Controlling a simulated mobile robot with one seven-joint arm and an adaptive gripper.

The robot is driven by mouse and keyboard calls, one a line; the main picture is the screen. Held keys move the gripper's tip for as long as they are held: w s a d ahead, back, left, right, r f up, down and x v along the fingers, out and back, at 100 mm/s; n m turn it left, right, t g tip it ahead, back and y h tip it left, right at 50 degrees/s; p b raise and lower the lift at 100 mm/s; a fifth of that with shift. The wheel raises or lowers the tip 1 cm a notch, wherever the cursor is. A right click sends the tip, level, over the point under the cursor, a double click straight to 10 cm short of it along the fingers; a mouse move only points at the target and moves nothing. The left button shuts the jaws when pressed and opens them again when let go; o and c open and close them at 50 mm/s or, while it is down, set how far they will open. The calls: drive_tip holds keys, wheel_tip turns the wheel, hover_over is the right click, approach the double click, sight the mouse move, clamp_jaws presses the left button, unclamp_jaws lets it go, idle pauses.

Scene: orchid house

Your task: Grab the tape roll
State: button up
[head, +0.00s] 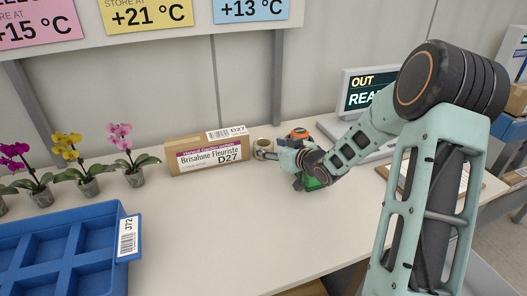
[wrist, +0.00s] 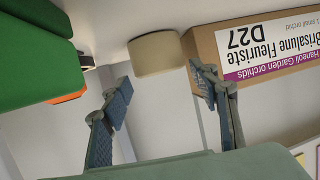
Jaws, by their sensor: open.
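The tan tape roll (head: 263,144) stands on the white table, just right of the cardboard box and partly behind my gripper. In the wrist view the tape roll (wrist: 155,54) is at the top middle, beyond the fingertips. My gripper (wrist: 160,88) is open and empty, its two fingers spread to either side of the line to the roll. In the head view my gripper (head: 266,155) is low over the table at the near side of the roll. I see a gap between the fingers and the roll in the wrist view.
The cardboard box (head: 207,152) marked D27 is close on the left of the roll. A green and orange object (wrist: 30,60) is close on the other side, partly behind my arm in the head view. A blue crate (head: 62,250) and potted orchids (head: 84,168) are left. The front middle table is clear.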

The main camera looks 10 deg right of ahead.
sight(265, 143)
drive_tip(key=x, duration=0.2)
drive_tip(key=shift+w+a+f, duration=0.1)
drive_tip(key=shift+w+a, duration=0.05)
drive_tip(key=shift+w, duration=0.15)
drive_tip(key=c, duration=0.9)
drive_tip(key=shift+o, duration=0.2)
